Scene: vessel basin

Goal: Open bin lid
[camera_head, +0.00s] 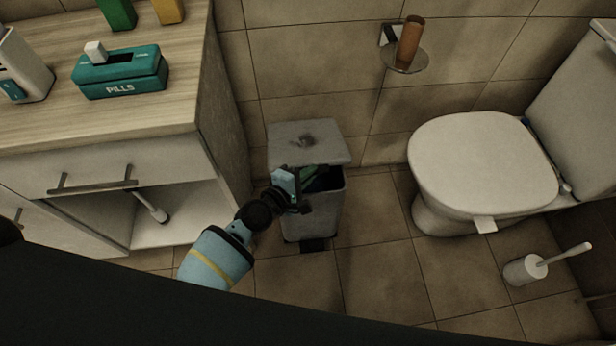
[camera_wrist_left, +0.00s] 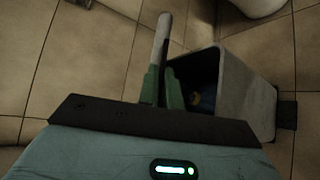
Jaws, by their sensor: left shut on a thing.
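A small grey bin (camera_head: 322,212) stands on the tiled floor between the cabinet and the toilet. Its lid (camera_head: 308,142) is raised and tilted back toward the wall, so the dark inside shows. My left gripper (camera_head: 307,174) reaches in from the left at the front edge of the lid. In the left wrist view the green fingers of my left gripper (camera_wrist_left: 162,82) sit on either side of the lid (camera_wrist_left: 163,38), which shows nearly edge-on. The open bin (camera_wrist_left: 248,92) is right of them there. My right gripper is out of view.
A cabinet (camera_head: 226,110) with an open lower shelf stands close left of the bin. A toilet (camera_head: 480,165) and a toilet brush holder (camera_head: 524,269) are at the right. A paper holder (camera_head: 405,68) projects from the wall above. Floor in front of the bin is clear.

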